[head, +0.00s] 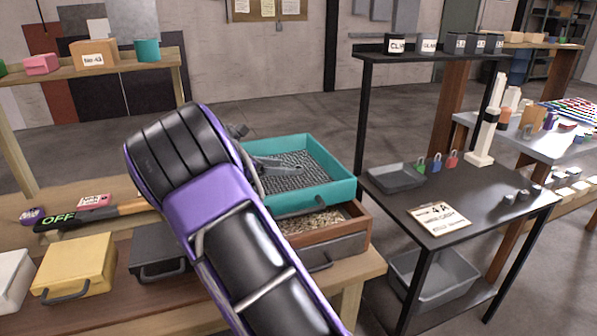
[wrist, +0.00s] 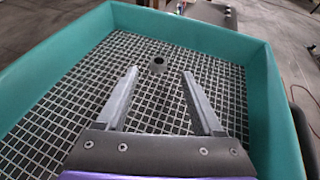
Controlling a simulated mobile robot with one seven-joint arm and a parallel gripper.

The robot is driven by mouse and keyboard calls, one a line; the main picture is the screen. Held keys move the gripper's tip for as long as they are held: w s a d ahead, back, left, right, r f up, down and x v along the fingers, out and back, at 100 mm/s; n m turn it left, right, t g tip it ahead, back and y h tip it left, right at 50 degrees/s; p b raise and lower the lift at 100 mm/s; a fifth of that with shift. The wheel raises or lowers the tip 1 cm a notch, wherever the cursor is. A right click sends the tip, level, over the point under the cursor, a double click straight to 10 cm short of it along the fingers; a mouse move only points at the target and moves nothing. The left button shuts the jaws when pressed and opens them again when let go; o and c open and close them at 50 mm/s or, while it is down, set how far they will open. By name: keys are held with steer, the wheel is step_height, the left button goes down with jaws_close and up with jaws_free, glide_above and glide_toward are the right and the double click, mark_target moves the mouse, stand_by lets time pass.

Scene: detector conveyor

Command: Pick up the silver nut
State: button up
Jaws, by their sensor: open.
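A small grey ring-shaped piece, which looks like the silver nut (wrist: 158,65), lies on the wire mesh of a teal sieve tray (wrist: 270,95). In the wrist view it shows between and slightly beyond the tips of my gripper (wrist: 160,74). The two fingers are open, one to each side of it, with nothing between them. Whether they are down at its height I cannot tell. In the head view my gripper (head: 285,164) is over the teal tray (head: 335,192), and I cannot make out the nut there.
The teal tray's raised walls surround the mesh. It sits on a wooden box of grainy material (head: 350,237) on the wooden bench (head: 345,280). A black table (head: 480,225) at right holds a grey tray (head: 396,178), padlocks and small metal pieces. A yellow case (head: 75,265) stands left.

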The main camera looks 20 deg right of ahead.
mark_target(298, 168)
steer(key=x, duration=0.5)
steer(key=shift+w+b, duration=0.1)
steer(key=shift+b, duration=0.25)
jaws_close()
